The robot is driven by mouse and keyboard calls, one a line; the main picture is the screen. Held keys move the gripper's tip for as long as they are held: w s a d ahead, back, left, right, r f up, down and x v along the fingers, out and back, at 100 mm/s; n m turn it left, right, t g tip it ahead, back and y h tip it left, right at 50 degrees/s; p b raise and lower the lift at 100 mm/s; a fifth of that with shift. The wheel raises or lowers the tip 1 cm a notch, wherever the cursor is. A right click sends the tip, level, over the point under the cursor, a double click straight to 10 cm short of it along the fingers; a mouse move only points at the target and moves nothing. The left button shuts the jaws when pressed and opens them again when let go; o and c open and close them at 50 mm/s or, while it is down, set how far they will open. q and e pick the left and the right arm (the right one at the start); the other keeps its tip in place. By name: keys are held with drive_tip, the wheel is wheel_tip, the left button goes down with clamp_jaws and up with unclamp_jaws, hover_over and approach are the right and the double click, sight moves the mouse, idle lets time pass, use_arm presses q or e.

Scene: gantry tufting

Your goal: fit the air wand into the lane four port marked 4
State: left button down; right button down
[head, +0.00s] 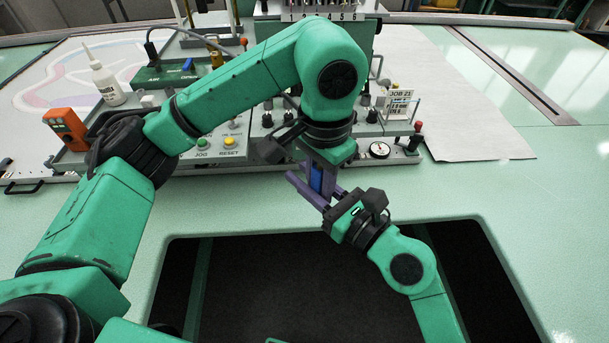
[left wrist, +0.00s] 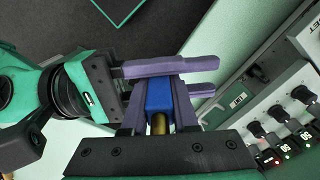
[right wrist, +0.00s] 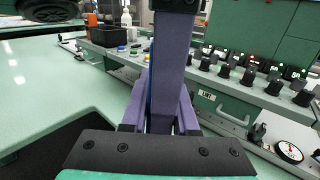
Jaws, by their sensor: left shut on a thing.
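The air wand shows as a blue body (left wrist: 160,97) with a brass-coloured part at its lower end. My left gripper (head: 321,188) points down and is shut on the wand, with a purple finger on each side. The blue also shows between the fingers in the head view (head: 316,179). My right gripper (head: 312,190) comes in from the lower right. Its fingers stand apart near the held end of the wand and my left fingers; contact is unclear. The number 4 (head: 328,16) is in the row of numbers on the green machine. Its port is not clearly visible.
A control panel (head: 215,143) with knobs and buttons stands behind the grippers, with a round gauge (head: 379,150). A white bottle (head: 105,83) and an orange device (head: 65,129) stand at left. A dark opening (head: 330,290) lies below.

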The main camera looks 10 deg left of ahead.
use_arm(q)
drive_tip(key=c, duration=0.6)
unclamp_jaws()
drive_tip(key=shift+w, duration=0.1)
